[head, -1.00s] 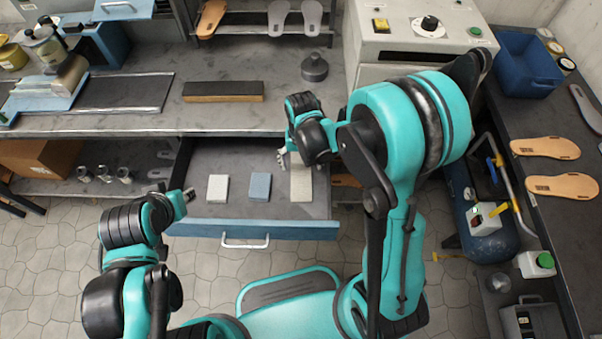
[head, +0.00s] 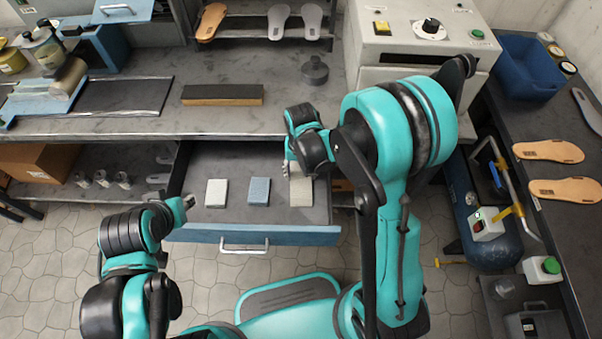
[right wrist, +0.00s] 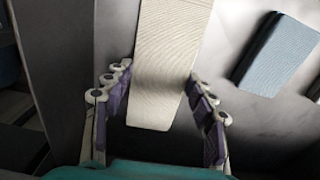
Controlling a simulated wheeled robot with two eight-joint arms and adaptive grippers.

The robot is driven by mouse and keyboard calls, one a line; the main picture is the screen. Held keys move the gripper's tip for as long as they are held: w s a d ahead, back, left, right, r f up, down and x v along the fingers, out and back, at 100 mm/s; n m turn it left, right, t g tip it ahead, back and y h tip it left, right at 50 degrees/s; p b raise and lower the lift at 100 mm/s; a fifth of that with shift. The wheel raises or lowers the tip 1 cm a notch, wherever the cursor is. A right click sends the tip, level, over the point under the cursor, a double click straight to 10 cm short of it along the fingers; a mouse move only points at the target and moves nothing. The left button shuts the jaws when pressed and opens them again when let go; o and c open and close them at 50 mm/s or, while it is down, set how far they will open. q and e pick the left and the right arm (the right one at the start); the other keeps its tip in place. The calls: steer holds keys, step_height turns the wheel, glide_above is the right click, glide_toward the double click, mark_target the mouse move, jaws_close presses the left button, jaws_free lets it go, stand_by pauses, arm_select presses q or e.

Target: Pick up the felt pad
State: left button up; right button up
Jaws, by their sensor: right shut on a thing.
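The felt pad, a long cream-beige piece (head: 301,190), lies in the open drawer, at the right of the row inside. In the right wrist view the pad (right wrist: 172,40) runs between the two fingers. My right gripper (head: 296,172) reaches down over the pad's far end and is shut on it; its fingers also show in the right wrist view (right wrist: 160,80). Part of the pad is hidden by the gripper in the head view. My left gripper (head: 189,201) is at the drawer's front left corner, too small to tell if open.
A white block (head: 216,193) and a blue-grey block (head: 259,191) lie left of the pad in the drawer (head: 240,155). The drawer's blue front (head: 200,234) has a handle. The workbench (head: 130,125) overhangs the drawer's back.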

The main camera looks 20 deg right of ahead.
mark_target(297, 175)
steer(key=shift+a+r+p, duration=0.25)
steer(key=shift+r+p, duration=0.25)
steer(key=shift+r, duration=0.05)
steer(key=r+p, duration=0.1)
steer(key=r, duration=0.1)
steer(key=r+p, duration=0.1)
steer(key=r, duration=0.1)
steer(key=r+p, duration=0.1)
steer(key=r, duration=0.1)
steer(key=shift+w+a+r, duration=0.15)
steer(key=shift+a, duration=0.15)
steer(key=w+a+p, duration=0.1)
steer(key=w+a, duration=0.1)
steer(key=a, duration=0.7)
steer(key=w+a+p, duration=0.2)
steer(key=w+a, duration=0.1)
steer(key=a, duration=0.6)
steer(key=shift+w+f, duration=0.15)
steer(key=shift+f, duration=0.05)
steer(key=shift+a, duration=0.1)
